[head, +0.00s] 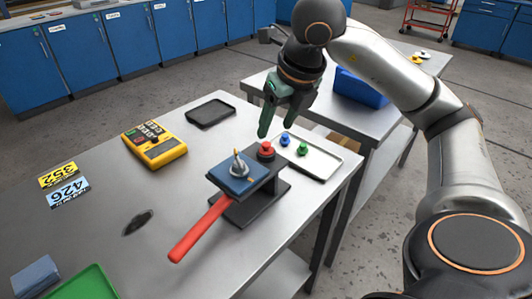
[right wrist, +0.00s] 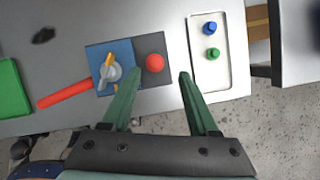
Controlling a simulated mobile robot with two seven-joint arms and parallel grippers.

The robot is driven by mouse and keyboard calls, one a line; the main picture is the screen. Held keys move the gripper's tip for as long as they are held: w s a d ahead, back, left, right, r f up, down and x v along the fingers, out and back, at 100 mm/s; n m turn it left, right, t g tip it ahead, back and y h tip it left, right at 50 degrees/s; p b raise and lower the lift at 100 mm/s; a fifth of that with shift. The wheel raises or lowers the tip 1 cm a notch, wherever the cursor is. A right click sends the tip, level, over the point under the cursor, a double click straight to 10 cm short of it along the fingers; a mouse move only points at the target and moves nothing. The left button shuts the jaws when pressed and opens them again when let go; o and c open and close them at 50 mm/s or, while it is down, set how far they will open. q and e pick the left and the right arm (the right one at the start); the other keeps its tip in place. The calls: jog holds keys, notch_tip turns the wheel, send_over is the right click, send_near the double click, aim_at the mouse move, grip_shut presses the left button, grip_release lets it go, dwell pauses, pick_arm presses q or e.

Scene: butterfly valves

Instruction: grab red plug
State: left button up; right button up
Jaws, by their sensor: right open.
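The red plug (head: 266,151) stands on the dark valve stand beside the blue valve block (head: 238,179), which carries a grey and orange knob. A long red handle (head: 200,230) sticks out from the stand toward the front left. In the right wrist view the red plug (right wrist: 154,63) lies ahead of the fingertips, between their lines. My right gripper (head: 273,118) has green fingers and is open and empty above the plug, apart from it. The fingers also show in the right wrist view (right wrist: 160,85). My left gripper is not in view.
A white tray (head: 322,161) with a blue plug (head: 284,140) and a green plug (head: 303,149) lies right of the stand. A yellow device (head: 154,145) and a black tray (head: 210,112) lie farther back. A green tray (head: 80,286) is at front left.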

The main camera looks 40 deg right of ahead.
aim_at(266, 144)
jog(key=x, duration=0.5)
jog(key=shift+a+f+b, duration=0.3)
jog(key=shift+b, duration=0.1)
jog(key=shift+c, duration=0.3)
grip_shut()
